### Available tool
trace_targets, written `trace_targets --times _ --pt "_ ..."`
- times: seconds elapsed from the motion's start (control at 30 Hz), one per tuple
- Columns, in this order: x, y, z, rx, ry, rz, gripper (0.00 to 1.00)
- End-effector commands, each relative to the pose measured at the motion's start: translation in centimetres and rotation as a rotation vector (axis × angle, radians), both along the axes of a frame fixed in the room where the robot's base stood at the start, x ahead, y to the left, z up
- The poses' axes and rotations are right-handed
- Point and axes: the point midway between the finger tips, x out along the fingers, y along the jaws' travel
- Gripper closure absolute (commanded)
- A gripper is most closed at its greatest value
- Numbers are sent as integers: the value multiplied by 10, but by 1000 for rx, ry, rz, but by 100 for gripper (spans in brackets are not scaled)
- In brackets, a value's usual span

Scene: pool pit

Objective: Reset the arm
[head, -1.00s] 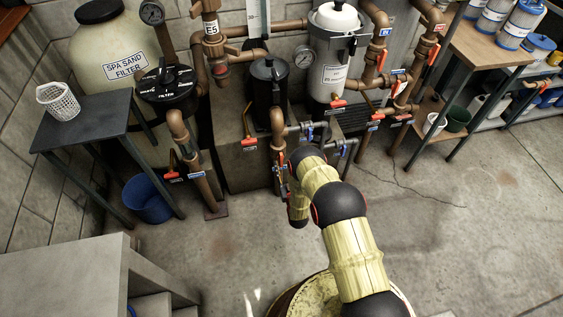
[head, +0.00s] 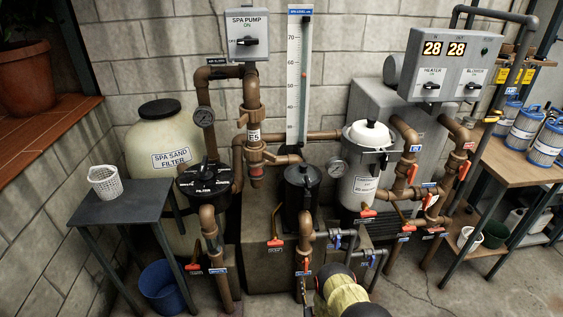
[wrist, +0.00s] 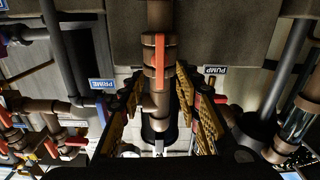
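My arm (head: 340,295) shows at the bottom of the head view, yellow with black joints. My gripper is out of sight there. In the wrist view my gripper (wrist: 158,78) has its two yellow and black fingers spread apart, one on each side of a brown pipe. A red valve handle (wrist: 160,58) on that pipe shows in the gap near the fingertips. I see nothing held between the fingers. I cannot tell whether they touch the pipe.
Pipes and red-handled valves crowd the area around the black pump pot (head: 299,195) and the white filter canister (head: 365,170). A dark side table (head: 125,205) stands left, with a blue bucket (head: 163,285) below. Bare floor (head: 450,280) lies at right.

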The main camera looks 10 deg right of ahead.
Motion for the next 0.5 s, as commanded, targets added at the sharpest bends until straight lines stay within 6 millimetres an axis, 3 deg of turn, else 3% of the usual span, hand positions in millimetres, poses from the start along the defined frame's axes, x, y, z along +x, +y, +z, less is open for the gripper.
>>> trace_targets --times 0.13,0.23,0.4,0.5 --pt "-1 0 -19 2 69 0 67" --pt "-8 0 -56 6 210 -1 67" --pt "-72 0 -146 13 606 -4 67" --pt "-99 0 -163 17 807 -7 67"
